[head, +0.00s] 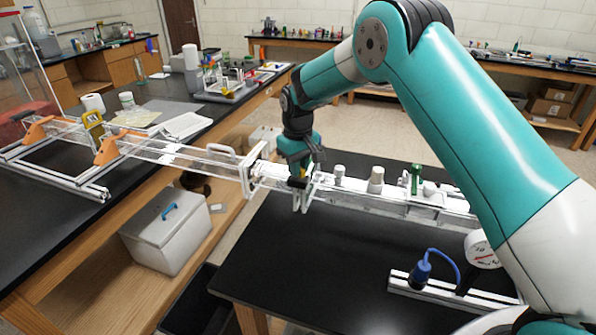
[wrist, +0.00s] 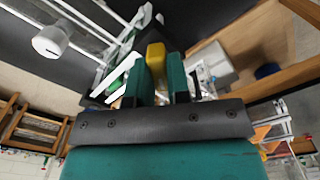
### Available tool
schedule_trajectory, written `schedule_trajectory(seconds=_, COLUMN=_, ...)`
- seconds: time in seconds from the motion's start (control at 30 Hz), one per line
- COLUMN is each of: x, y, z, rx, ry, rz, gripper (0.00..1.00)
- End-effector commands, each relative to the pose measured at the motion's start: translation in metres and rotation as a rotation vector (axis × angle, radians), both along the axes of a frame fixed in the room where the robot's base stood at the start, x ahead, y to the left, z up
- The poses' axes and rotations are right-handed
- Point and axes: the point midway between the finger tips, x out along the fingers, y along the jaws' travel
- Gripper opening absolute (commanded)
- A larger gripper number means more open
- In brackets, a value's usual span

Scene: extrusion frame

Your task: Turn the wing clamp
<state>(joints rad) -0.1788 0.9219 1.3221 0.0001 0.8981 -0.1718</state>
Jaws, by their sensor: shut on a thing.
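My gripper (head: 301,176) is over the pale extrusion rail (head: 345,199), near the rail's left end, pointing down. In the wrist view its two teal fingers (wrist: 156,75) are shut on a yellow piece (wrist: 155,54), which looks like the wing of the clamp. The fingers cover its sides and lower part. In the head view only a small yellow patch shows at the gripper, and the clamp's angle cannot be told. White plates (head: 300,203) hang at the rail just below the gripper.
White and grey knobs (head: 376,179) and a green upright part (head: 415,178) stand on the rail to the right. A clear channel (head: 190,155) runs left to orange supports (head: 108,150) and another yellow clamp (head: 94,123). The black tabletop (head: 300,260) in front is mostly clear.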

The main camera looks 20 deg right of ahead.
Motion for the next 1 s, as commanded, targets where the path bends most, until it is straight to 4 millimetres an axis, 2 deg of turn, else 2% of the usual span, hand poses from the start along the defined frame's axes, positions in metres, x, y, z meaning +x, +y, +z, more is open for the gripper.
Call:
schedule_trajectory(seconds=0.5, x=0.0006, y=0.0002, z=0.0003, rx=0.001, ry=-0.003, rz=-0.408, gripper=0.00)
schedule_trajectory(seconds=1.0, x=0.0007, y=0.0002, z=0.0012, rx=0.001, ry=-0.003, rz=-0.534, gripper=0.00)
